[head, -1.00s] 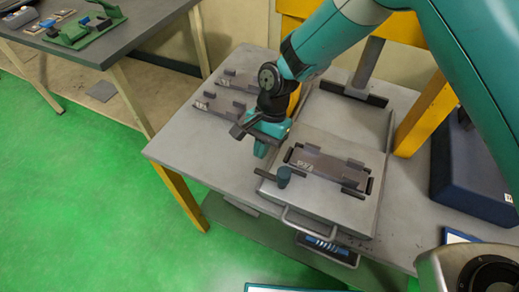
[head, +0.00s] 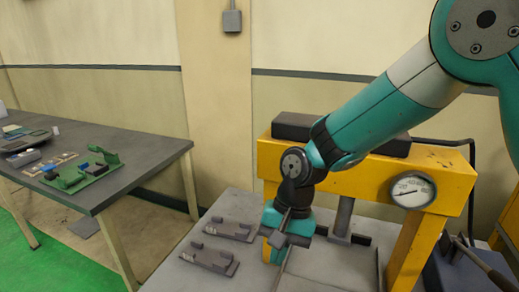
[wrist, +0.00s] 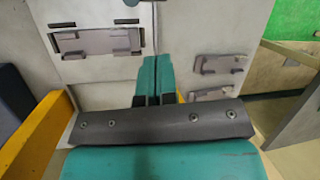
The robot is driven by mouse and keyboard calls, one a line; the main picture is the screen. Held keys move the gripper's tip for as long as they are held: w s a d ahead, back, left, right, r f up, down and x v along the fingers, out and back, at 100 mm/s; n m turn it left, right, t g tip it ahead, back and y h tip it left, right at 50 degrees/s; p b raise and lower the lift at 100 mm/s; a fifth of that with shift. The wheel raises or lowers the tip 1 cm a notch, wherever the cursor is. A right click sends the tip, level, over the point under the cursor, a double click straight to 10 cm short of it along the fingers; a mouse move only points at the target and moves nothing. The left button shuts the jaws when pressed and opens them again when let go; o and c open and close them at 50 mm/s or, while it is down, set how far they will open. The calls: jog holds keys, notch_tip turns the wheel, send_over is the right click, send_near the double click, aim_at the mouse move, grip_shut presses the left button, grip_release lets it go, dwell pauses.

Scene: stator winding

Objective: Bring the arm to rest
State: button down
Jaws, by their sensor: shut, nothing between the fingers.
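My gripper (head: 277,258) hangs at the end of my teal arm, in front of the yellow press frame and above the grey bench. In the wrist view my gripper (wrist: 153,78) shows its two teal fingers together, with nothing between them. The fingertips point at the bench top and stand apart from the dark fixtures around them. My arm reaches in from the upper right of the head view.
The yellow press (head: 365,178) with a round gauge (head: 412,190) stands close behind my arm. Two dark fixtures (head: 208,259) lie on the bench left of my gripper. A plate fixture (wrist: 98,42) shows in the wrist view. A dark table (head: 110,192) with green parts stands left.

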jog(key=s+d+r+n+t, duration=0.1)
jog(key=s+d+r+n, duration=0.3)
jog(key=s, duration=0.4)
jog(key=s+d+r+n+t+y+b, duration=0.1)
jog(key=s+d+r+n, duration=0.4)
jog(key=s+d+r, duration=0.2)
jog(key=shift+s+d+r+t, duration=0.3)
jog(key=shift+s+r+t, duration=0.15)
jog(key=shift+r, duration=0.3)
